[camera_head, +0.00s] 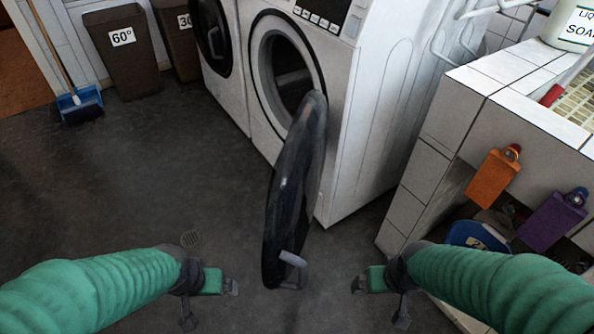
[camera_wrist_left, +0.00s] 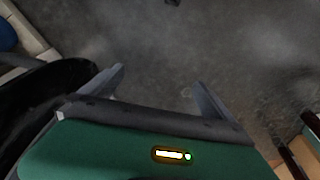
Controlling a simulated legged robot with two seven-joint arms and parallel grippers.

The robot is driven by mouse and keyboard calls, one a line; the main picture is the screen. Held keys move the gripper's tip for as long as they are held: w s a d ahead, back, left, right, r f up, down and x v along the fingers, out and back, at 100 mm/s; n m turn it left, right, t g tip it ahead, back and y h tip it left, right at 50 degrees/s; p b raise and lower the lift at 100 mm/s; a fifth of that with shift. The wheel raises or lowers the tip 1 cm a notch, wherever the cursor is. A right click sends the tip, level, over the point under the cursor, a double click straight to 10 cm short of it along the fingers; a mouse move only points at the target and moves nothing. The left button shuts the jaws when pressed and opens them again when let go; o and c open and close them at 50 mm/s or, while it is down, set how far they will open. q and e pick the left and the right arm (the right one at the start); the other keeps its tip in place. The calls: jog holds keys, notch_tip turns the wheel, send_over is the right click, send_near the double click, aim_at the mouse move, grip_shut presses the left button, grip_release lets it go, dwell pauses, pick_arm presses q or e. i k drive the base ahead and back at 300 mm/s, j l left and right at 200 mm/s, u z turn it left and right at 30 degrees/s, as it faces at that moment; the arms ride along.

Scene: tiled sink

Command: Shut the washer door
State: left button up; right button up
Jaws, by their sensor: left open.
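The white washer (camera_head: 345,125) stands at upper centre in the head view, with its round drum opening (camera_head: 287,68) uncovered. Its dark round door (camera_head: 292,190) is swung wide open toward me, seen nearly edge-on. A grey handle (camera_head: 293,268) sits at the door's near lower end. My left gripper (camera_head: 211,302) is open and empty, to the left of the door and apart from it. My right gripper (camera_head: 381,301) is open and empty, to the right of the handle. In the left wrist view, the left fingers (camera_wrist_left: 160,88) are spread over bare floor, and a dark curved shape shows at left.
A second machine (camera_head: 218,55) stands left of the washer. Bins (camera_head: 125,60) and a blue dustpan (camera_head: 80,100) are at back left. The floor left of the door is clear.

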aim_at(296, 183)
jog(key=k+l+u, duration=0.1)
jog(key=l, duration=0.3)
jog(key=l+u, duration=0.35)
jog(key=k+l+u, duration=0.2)
jog(key=l+u, duration=0.15)
jog(key=k+l+u, duration=0.15)
jog(key=l+u, duration=0.15)
